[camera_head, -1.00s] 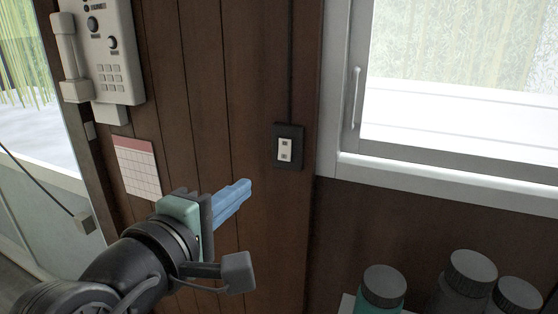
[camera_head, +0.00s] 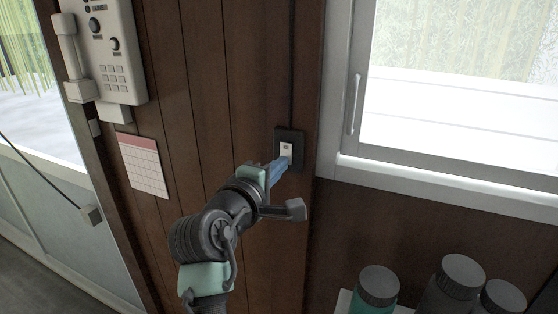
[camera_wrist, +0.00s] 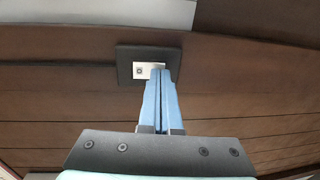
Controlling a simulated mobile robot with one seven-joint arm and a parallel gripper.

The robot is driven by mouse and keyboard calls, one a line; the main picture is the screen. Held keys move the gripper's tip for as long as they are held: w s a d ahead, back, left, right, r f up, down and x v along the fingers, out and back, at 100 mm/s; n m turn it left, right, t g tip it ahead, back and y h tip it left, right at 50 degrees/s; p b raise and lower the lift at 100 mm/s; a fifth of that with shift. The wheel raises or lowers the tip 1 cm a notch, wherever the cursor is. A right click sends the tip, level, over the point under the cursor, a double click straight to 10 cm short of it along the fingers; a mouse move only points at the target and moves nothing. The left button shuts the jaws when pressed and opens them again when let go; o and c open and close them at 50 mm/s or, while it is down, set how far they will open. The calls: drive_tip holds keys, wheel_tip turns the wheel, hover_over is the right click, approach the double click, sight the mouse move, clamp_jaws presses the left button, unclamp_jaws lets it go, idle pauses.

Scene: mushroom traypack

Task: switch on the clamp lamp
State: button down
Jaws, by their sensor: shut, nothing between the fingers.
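A dark wall plate (camera_head: 298,140) with a pale switch panel (camera_head: 287,148) is fixed to the brown plank wall. My gripper (camera_head: 282,163) is shut and empty, and its blue fingertips are at the lower part of the pale panel. In the wrist view the shut fingers (camera_wrist: 157,78) reach the dark plate (camera_wrist: 124,66) and cover one side of the pale panel (camera_wrist: 141,71). I cannot tell whether the tips touch it. No clamp lamp can be made out in either view.
A wall phone panel (camera_head: 113,60) and a calendar sheet (camera_head: 145,165) hang to the left. A window frame (camera_head: 345,100) stands close on the right. Several lidded jars (camera_head: 378,287) sit at the lower right. The wall below the plate is clear.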

drive_tip(key=shift+w+f, duration=0.1)
drive_tip(key=shift+w, duration=0.05)
drive_tip(key=shift+w+d+b, duration=0.1)
drive_tip(key=shift+w+b, duration=0.05)
drive_tip(key=shift+b, duration=0.5)
drive_tip(key=shift+f, duration=0.1)
